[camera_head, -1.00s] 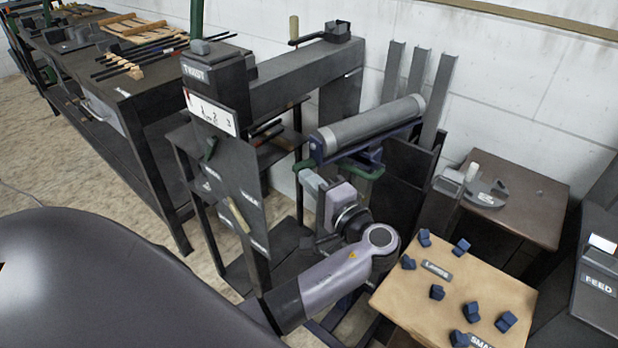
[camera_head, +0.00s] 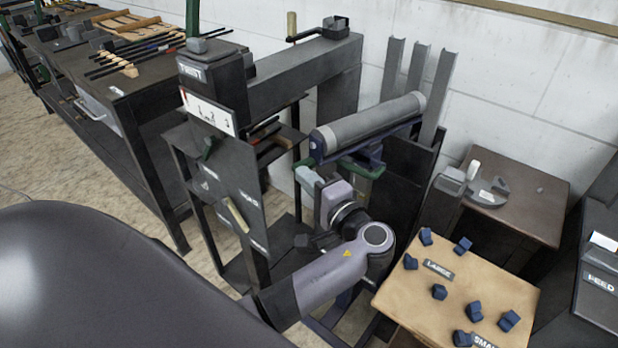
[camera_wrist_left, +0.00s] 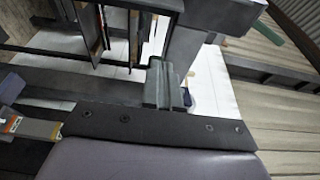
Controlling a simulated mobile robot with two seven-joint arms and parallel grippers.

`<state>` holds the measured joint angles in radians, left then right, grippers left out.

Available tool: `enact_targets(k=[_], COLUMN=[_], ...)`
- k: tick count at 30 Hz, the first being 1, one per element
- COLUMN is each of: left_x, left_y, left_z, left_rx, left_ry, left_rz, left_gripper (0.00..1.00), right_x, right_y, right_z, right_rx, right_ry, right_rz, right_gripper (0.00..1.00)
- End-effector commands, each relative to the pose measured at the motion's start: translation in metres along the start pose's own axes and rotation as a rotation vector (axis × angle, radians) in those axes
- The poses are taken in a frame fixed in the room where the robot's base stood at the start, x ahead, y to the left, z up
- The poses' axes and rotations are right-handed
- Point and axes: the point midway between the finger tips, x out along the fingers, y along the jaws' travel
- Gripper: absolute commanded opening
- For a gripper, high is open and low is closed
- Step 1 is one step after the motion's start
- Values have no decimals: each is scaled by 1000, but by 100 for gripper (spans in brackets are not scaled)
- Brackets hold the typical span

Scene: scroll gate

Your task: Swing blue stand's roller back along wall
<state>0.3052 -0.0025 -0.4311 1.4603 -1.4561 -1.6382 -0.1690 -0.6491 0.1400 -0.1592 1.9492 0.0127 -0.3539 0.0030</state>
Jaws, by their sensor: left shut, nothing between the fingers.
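The grey roller (camera_head: 370,122) lies in a dark blue cradle on the blue stand (camera_head: 372,152), slanting up to the right in front of the wall. A green part (camera_head: 358,170) shows below the cradle, and another green piece sits at its left end. My left gripper (camera_head: 304,175) is shut and empty just below that left end, close to the green piece; I cannot tell whether they touch. Its shut fingers (camera_wrist_left: 168,85) also show in the left wrist view, with no roller visible there. My arm hides the stand's lower part. My right gripper is not in view.
A dark frame with a long beam (camera_head: 305,75) and a numbered plate stands left of the roller. Upright grey channels (camera_head: 415,75) stand behind its right end. A wooden-topped table (camera_head: 455,290) with several blue blocks is at the lower right.

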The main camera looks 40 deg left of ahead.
Motion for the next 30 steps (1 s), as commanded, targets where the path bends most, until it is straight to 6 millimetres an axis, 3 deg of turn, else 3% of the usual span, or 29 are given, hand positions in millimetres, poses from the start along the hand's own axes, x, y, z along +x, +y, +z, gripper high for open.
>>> enact_targets(k=[8,14,25,30], left_x=[32,70,138,159], left_y=[-3,-2,1,1], left_z=[7,6,-14,-28], left_rx=[2,4,1,-4], left_ry=[137,311,641,645], left_rz=[-4,-6,-6,-2], left_gripper=[0,0,0,0], right_x=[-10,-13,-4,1], right_y=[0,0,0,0], right_z=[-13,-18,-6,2], right_rx=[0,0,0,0], right_ry=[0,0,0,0], right_rz=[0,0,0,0], right_gripper=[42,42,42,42])
